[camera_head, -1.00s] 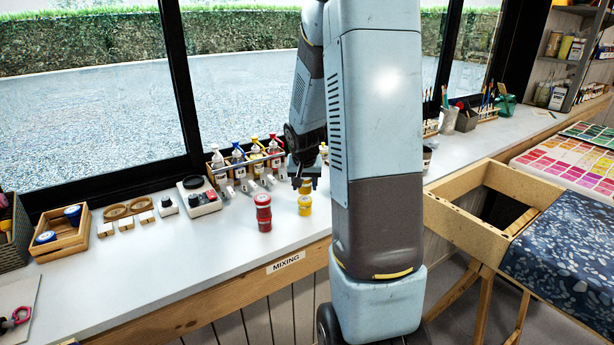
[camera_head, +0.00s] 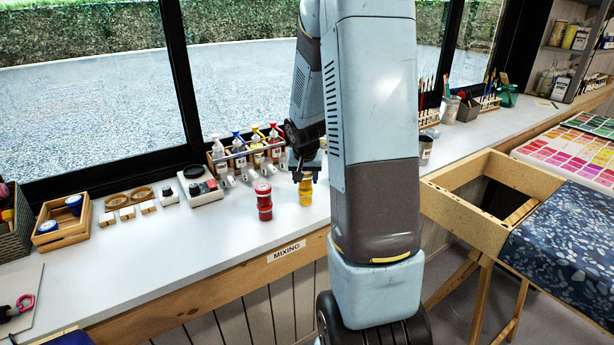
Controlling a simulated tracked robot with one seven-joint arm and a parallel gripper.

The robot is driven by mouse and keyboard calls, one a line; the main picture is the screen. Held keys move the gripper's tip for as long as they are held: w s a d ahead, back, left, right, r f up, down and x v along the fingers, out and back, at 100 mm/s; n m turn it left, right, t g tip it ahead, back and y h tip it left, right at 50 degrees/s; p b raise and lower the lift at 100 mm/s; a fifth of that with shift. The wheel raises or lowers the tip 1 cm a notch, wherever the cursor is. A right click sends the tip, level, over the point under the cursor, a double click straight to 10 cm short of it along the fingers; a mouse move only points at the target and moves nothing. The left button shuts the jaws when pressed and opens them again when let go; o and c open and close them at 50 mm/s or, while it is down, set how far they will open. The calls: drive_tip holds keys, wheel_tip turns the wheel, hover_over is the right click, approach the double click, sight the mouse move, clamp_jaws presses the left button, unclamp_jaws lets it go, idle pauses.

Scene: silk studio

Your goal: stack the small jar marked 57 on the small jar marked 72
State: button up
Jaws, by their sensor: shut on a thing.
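My gripper (camera_head: 305,176) points down over the mixing counter. It is shut on the upper yellow jar (camera_head: 306,186), and its fingers cover the top of that jar. A lower yellow jar (camera_head: 306,199) stands upright directly beneath it, lined up with it. I cannot tell whether the two yellow jars touch. To the left, a small red jar (camera_head: 264,190) sits on another red jar (camera_head: 265,212), both upright. The numbers on the jars are too small to read, so I cannot tell which are 57 and 72.
A rack of pump bottles (camera_head: 245,157) stands behind the jars. A control box with a red button (camera_head: 203,191), small wooden blocks (camera_head: 127,213) and a wooden crate (camera_head: 62,236) are to the left. The counter (camera_head: 190,240) is clear in front and left of the jars.

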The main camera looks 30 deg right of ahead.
drive_tip(key=shift+f, duration=0.3)
drive_tip(key=o, duration=1.2)
drive_tip(key=shift+c, duration=0.2)
drive_tip(key=shift+r, duration=0.1)
drive_tip(key=v, duration=1.3)
drive_tip(key=shift+a+r, duration=0.2)
drive_tip(key=shift+s, duration=0.15)
drive_tip(key=s+a+r+n, duration=0.2)
drive_tip(key=s+a+r, duration=0.1)
drive_tip(key=s+a, duration=0.2)
drive_tip(key=s+a+r+n+t+y, duration=0.1)
drive_tip(key=s+a+r, duration=0.3)
drive_tip(key=s, duration=0.5)
drive_tip(key=s+a+r+n+y, duration=0.1)
drive_tip(key=s+a+r+n, duration=0.2)
drive_tip(key=s+a, duration=0.3)
drive_tip(key=shift+s+a+r+t, duration=0.3)
drive_tip(key=shift+s+r+t, duration=0.15)
drive_tip(key=shift+s, duration=0.4)
